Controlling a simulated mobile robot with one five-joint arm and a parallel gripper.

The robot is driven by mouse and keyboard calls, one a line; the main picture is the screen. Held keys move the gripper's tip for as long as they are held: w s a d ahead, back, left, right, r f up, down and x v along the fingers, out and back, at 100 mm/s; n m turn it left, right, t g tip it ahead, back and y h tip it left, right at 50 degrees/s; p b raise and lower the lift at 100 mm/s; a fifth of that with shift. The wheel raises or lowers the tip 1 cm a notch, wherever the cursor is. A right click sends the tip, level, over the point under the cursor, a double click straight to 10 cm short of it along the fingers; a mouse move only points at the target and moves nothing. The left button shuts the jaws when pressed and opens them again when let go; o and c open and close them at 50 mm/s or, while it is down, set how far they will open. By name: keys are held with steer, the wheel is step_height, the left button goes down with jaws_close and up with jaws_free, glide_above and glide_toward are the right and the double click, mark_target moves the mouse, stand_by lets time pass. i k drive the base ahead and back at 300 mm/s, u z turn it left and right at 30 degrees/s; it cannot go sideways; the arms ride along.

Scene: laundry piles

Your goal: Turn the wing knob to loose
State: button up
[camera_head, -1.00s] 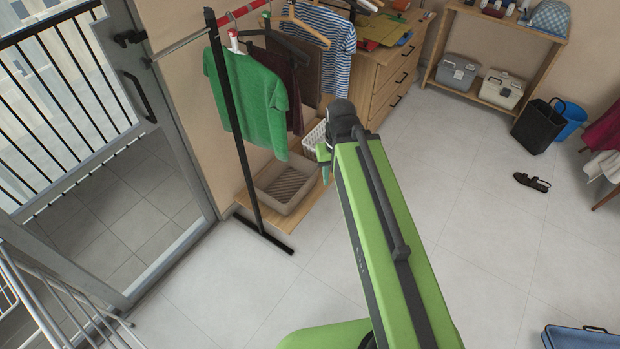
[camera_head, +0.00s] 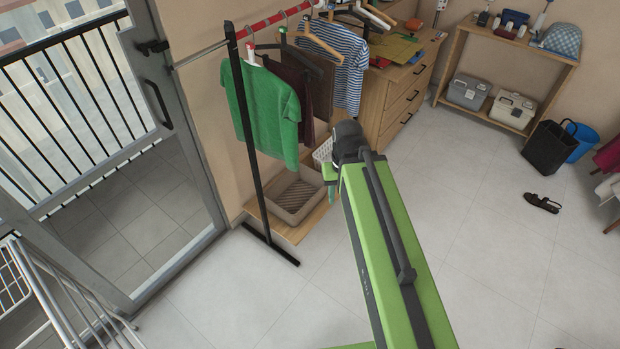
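I cannot make out a wing knob in the head view. My green arm reaches up the middle of the picture, and its dark wrist is at the far end. Only a small green part of my gripper (camera_head: 330,174) shows beside the wrist, in front of the clothes rack's lower shelf in the picture. Its fingers are mostly hidden, so I cannot tell whether it is open or shut, or whether it touches anything.
A clothes rack (camera_head: 250,150) with a green shirt (camera_head: 264,108) stands left of my arm. A tray (camera_head: 297,200) sits on its low shelf. A glass door (camera_head: 178,120) is at left, a white drying rack (camera_head: 62,300) at lower left. Floor at right is mostly clear, with a sandal (camera_head: 542,203).

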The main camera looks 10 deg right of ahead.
mark_target(229, 26)
steer(key=z, duration=0.05)
steer(key=k, duration=1.05)
steer(key=u, duration=0.7)
steer(key=i, duration=1.3)
steer(key=z, duration=0.3)
